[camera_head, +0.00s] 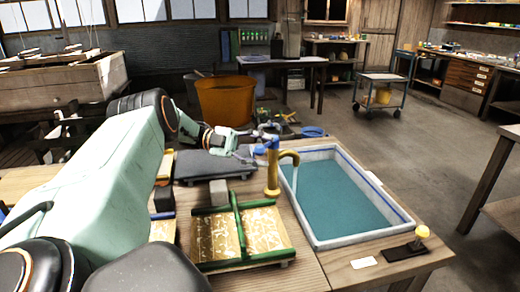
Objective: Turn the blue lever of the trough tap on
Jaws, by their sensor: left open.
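The trough tap (272,180) is a yellow-brown post with a curved spout that reaches over the left rim of the trough (296,215). Its blue lever (272,146) is at the top of the post. My left arm comes in from the left, and my left gripper (256,145) is open just left of the lever, close to it. I cannot tell whether the fingers touch the lever or lie behind it. The trough is pale with a blue inner edge and holds teal water. My right gripper is not in view.
A green-framed mould (240,232) lies left of the trough on the wooden table (300,270). A dark slab (215,165) and a grey block (218,192) lie near my forearm. An orange tub (225,100) stands behind.

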